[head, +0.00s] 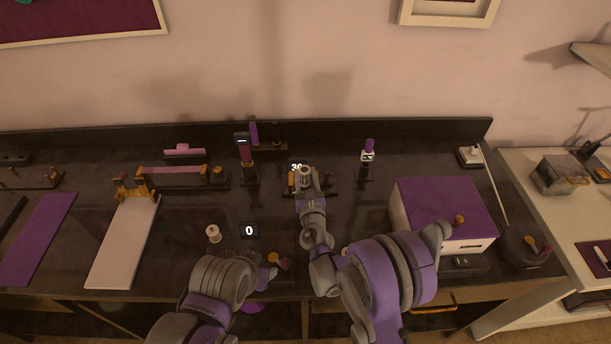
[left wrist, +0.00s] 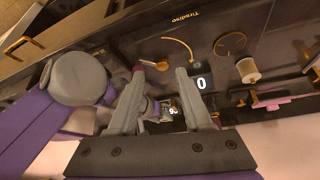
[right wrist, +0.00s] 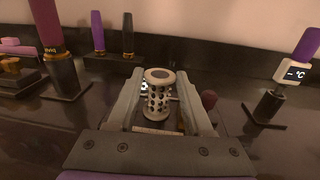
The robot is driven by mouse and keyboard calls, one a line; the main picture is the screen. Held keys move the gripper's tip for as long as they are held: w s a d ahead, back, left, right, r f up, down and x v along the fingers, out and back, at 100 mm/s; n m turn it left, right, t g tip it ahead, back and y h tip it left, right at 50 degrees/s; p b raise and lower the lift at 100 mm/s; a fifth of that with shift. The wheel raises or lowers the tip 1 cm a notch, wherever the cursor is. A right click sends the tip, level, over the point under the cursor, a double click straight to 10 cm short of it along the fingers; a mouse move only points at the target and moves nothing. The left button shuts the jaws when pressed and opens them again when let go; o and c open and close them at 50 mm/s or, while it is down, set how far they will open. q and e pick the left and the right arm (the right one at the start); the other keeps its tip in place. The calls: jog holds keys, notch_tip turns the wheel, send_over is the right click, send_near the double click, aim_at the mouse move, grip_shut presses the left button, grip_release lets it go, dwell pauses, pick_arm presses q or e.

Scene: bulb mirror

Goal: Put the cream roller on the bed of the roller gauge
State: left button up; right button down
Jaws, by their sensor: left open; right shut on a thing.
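In the head view the roller's round top (head: 305,170) shows at the roller gauge (head: 291,184), whose lit display reads about 30. The fingers and roller hide most of the gauge bed, so I cannot tell whether the roller touches it. My left gripper (left wrist: 160,72) is open and empty, low over the table's front, left of my right arm.
A cream spool-like piece (head: 213,234) stands by a display reading 0 (head: 249,230). A purple-topped box (head: 445,205) is at right. A post with a °C display (head: 367,157) stands right of the gauge, a dark red tube (head: 246,153) left. Mats lie far left.

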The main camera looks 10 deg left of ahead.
jog(key=shift+f, duration=0.15)
jog(key=shift+c, duration=1.5)
grip_release()
jog(key=shift+s+d, duration=0.1)
jog(key=shift+s, duration=0.05)
pick_arm(q)
jog(key=f+b, duration=0.1)
jog(key=s+f+b, duration=0.1)
jog(key=f, duration=0.1)
jog(key=shift+s, duration=0.15)
pick_arm(e)
jog(key=v, duration=1)
jog(key=shift+s, duration=0.35)
jog(key=shift+s+d, duration=0.25)
jog(key=shift+s, duration=0.15)
